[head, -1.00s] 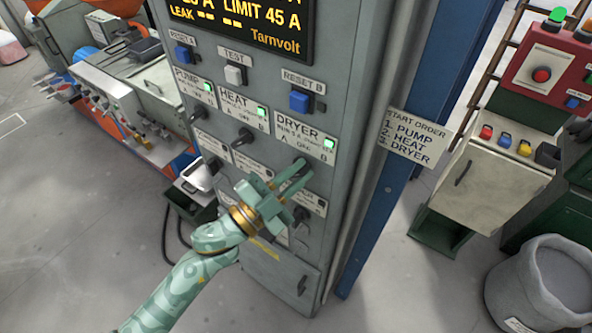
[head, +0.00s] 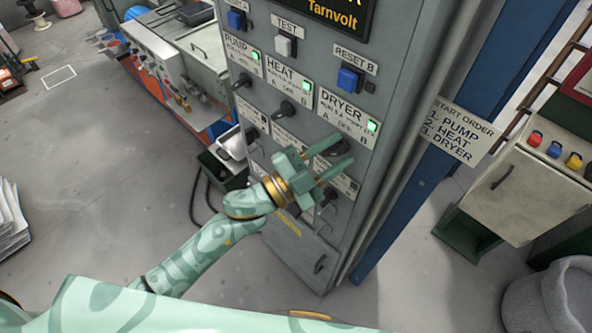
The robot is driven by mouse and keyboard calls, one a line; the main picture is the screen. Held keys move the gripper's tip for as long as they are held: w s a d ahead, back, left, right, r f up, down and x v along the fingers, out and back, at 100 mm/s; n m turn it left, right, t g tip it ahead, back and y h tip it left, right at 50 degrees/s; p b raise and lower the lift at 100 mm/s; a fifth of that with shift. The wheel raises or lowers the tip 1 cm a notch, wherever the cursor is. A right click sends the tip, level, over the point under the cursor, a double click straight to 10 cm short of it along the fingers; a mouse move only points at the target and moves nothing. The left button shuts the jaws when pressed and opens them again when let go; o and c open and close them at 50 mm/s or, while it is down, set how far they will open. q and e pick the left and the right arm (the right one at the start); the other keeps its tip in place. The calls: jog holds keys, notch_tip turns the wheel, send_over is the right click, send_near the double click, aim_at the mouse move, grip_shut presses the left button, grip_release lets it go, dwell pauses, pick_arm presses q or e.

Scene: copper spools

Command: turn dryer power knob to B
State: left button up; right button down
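The dryer label plate (head: 346,112) is on the grey cabinet in the head view, with a lit green lamp (head: 372,126) at its right end. Below it, the dryer power knob (head: 325,161) is a dark shape, mostly hidden by my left gripper, so I cannot read its setting. My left gripper (head: 344,149) is in front of the cabinet at the dryer column. Its two green fingers are apart and point right, with the dark knob area showing between them. I cannot tell whether they touch it. My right gripper is not in view.
The pump knob (head: 243,81) and heat knob (head: 286,109) sit left of the dryer column. The blue reset B button (head: 348,79) is above. A start order sign (head: 459,133) juts out at the cabinet's right. A grey bin (head: 555,305) stands at lower right.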

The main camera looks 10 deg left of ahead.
pick_arm(q)
jog(key=b+v, duration=0.5)
jog(key=v, duration=1.1)
jog(key=shift+s, duration=0.15)
jog(key=shift+a+f, duration=0.1)
jog(key=shift+f, duration=0.1)
